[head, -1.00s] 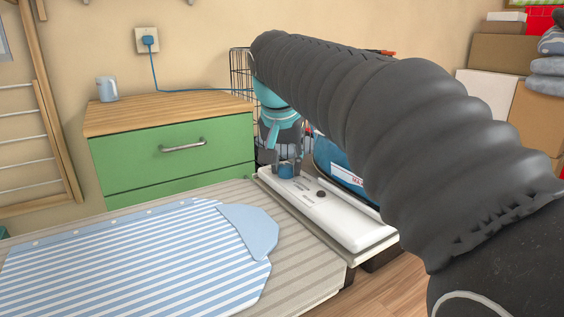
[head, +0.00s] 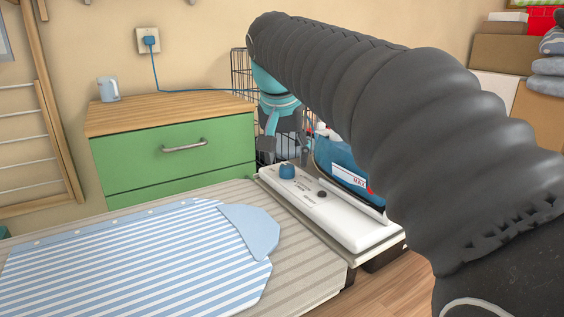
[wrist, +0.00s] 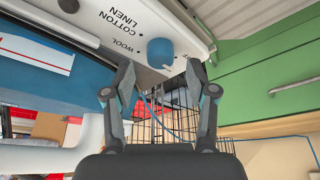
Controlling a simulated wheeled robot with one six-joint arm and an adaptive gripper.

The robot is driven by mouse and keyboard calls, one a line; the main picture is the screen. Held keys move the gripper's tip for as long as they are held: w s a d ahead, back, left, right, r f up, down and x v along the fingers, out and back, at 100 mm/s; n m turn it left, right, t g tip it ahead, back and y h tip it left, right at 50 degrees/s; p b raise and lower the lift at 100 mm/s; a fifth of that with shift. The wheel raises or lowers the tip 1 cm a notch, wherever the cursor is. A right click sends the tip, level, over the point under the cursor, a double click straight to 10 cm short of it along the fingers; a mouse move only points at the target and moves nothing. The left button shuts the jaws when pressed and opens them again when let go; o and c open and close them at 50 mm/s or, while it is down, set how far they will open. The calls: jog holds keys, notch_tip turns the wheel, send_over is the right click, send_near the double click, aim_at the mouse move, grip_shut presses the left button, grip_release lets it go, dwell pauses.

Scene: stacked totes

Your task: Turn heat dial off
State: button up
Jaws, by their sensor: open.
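The blue heat dial (head: 287,171) sits at the far end of the white base panel, and shows from above in the wrist view (wrist: 160,53). The labels COTTON, LINEN and WOOL are printed beside it. I cannot make out where its pointer stands. My gripper (head: 284,152) is open and empty, behind and above the dial in the head view. In the wrist view its two fingers (wrist: 160,69) are spread, one tip to each side of the dial's near edge, apart from it. The white base panel (head: 345,222) lies at the end of the ironing surface.
A blue-and-white iron (head: 345,170) stands on the panel's right side, partly hidden by my arm. A small black knob (head: 322,194) is on the panel. A green drawer unit (head: 175,155) stands behind, with a black wire basket (head: 240,72) beside it. A striped shirt (head: 140,255) lies in front.

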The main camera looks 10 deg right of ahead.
jog(key=v, duration=0.9)
jog(key=shift+s+r, duration=0.1)
